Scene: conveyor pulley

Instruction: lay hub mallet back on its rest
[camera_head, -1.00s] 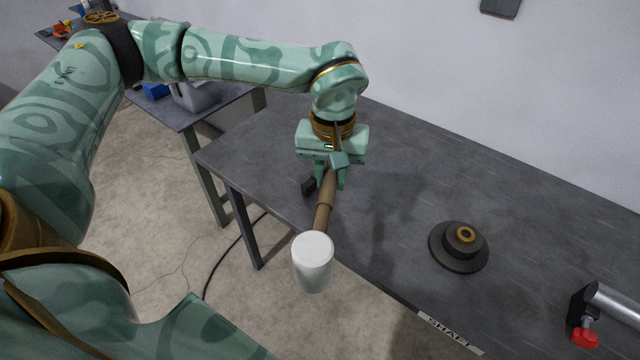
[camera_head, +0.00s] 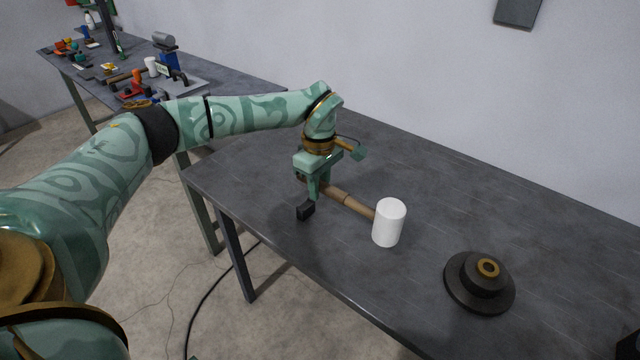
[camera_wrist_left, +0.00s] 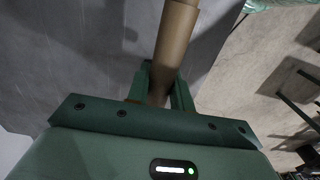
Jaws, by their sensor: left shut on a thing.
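The hub mallet has a white cylindrical head (camera_head: 389,222) and a brown handle (camera_head: 350,201). My left gripper (camera_head: 318,188) is shut on the handle, with the head out to the right over the dark table. In the left wrist view the handle (camera_wrist_left: 175,40) runs up from between the green fingers (camera_wrist_left: 160,88); the head is out of that view. My right gripper is not in view.
A dark stepped pulley with a brass-coloured centre (camera_head: 480,281) lies on the table (camera_head: 440,180) right of the mallet. The table behind the mallet is clear. Another bench (camera_head: 215,90) with tools and parts stands at the back left.

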